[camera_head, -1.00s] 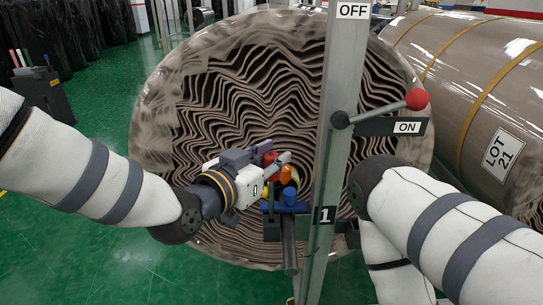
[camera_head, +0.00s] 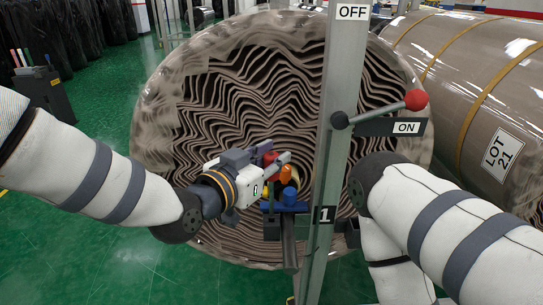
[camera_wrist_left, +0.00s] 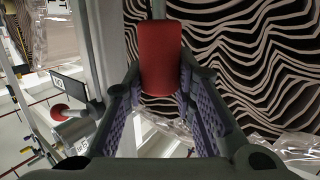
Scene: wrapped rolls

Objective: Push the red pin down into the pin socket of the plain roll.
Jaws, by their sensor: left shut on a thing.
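The plain roll (camera_head: 225,105) stands with its wavy layered end facing me in the head view. My left gripper (camera_head: 276,164) is in front of the middle of that end. It is shut on the red pin (camera_wrist_left: 160,58), which shows between its two fingers in the left wrist view. In the head view a small red part of the pin (camera_head: 270,158) shows at the fingers. An orange piece (camera_head: 286,174) and a blue piece (camera_head: 290,197) sit right by the fingers. I cannot make out the socket opening. My right gripper is not visible; only its arm shows.
A grey post (camera_head: 337,120) marked 1 stands just right of my left gripper. It carries a lever with a red knob (camera_head: 416,99) and OFF and ON signs. A wrapped roll labelled LOT 21 (camera_head: 485,90) lies at right. Green floor (camera_head: 90,250) is free at lower left.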

